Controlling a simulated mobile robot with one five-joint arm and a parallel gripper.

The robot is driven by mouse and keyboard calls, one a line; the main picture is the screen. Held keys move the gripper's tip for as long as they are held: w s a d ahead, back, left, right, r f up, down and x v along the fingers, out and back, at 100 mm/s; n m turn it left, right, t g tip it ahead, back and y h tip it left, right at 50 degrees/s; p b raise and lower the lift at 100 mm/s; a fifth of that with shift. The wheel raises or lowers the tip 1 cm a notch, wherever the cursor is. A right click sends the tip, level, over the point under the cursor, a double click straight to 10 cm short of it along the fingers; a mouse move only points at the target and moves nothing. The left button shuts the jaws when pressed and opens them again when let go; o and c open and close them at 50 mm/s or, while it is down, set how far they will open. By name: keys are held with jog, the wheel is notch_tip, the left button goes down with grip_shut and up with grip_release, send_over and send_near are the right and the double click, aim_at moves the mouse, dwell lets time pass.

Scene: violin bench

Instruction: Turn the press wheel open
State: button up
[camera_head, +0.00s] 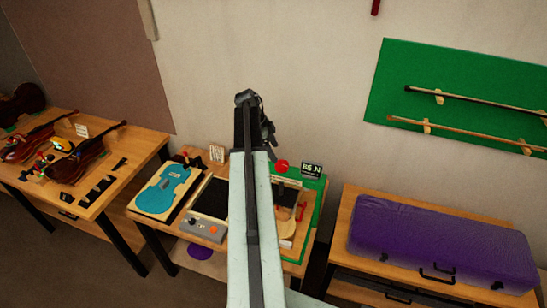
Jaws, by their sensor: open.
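A small red round part (282,166), which looks like the press wheel, stands at the back of the middle bench, just right of my arm. A dark display reading about "85 N" (311,170) is beside it. My gripper (269,132) shows as a dark shape at the far end of my raised arm, above and slightly left of the red part in the picture. It is open and appears empty, apart from the red part. My arm hides part of the bench and possibly part of the press.
The middle bench holds a blue violin-shaped form (168,188), a grey control box (208,229) and a red-handled frame (301,211). Violins (78,160) lie on the left bench. A purple case (440,240) fills the right bench. Bows hang on a green board (460,95).

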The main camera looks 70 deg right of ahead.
aim_at(281, 164)
jog(key=b+x, duration=0.7)
jog(key=x, duration=0.1)
jog(key=shift+r, duration=0.1)
jog(key=shift+c, duration=0.3)
